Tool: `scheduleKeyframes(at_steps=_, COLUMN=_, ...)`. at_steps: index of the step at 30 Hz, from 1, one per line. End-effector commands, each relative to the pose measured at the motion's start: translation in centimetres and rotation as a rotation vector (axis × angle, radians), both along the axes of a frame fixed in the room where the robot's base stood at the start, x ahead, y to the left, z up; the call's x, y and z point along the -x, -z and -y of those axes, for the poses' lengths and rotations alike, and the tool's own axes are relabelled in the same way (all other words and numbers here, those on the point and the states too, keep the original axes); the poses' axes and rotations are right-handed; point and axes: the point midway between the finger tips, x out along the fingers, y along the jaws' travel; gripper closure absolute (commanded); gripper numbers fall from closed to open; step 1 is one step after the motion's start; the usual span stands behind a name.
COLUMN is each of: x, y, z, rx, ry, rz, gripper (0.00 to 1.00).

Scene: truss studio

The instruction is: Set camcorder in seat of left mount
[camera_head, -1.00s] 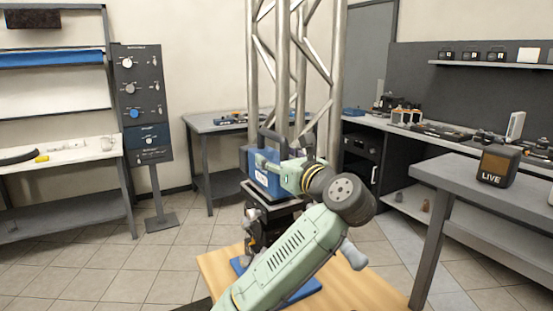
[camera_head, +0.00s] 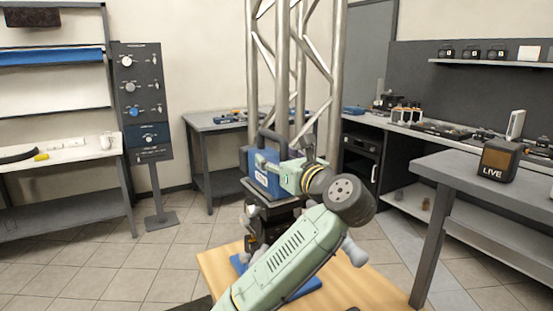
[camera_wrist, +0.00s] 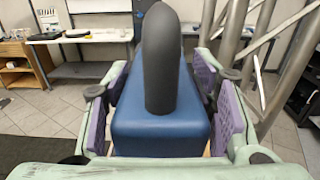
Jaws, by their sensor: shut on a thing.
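The camcorder is a blue box with a dark arched handle (camera_wrist: 160,60). In the head view its blue body (camera_head: 264,176) is upright, directly over a dark stand (camera_head: 262,212) beside the truss. I cannot tell whether its base touches the stand; its right side is hidden by my gripper. In the wrist view the blue body (camera_wrist: 160,130) lies between the two purple finger pads. My gripper (camera_head: 276,166) is shut on it. The stand appears to be a mount; its seat is largely hidden and I cannot tell whether it is the left one.
A metal truss (camera_head: 283,70) rises close behind the camcorder. A wooden board (camera_head: 345,285) lies below my arm. A grey table (camera_head: 455,165) with a LIVE box (camera_head: 498,160) stands at right. A knob panel (camera_head: 143,100) stands at left. Tiled floor is open at left.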

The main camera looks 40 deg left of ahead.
Motion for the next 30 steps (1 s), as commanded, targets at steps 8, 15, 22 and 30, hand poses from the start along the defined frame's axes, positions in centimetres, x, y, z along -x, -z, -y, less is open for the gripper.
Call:
scheduleKeyframes(at_steps=8, x=0.06, y=-0.21, z=0.05, rx=-0.006, ry=0.001, rz=0.004, gripper=1.00)
scheduleKeyframes(at_steps=15, x=0.05, y=-0.09, z=0.04, rx=-0.004, ry=0.000, rz=0.003, gripper=0.37)
scheduleKeyframes(at_steps=22, x=0.02, y=0.03, z=0.01, rx=-0.001, ry=0.000, rz=0.002, gripper=0.25)
scheduleKeyframes(at_steps=30, x=-0.02, y=0.37, z=0.11, rx=0.004, ry=0.000, rz=-0.004, gripper=0.25)
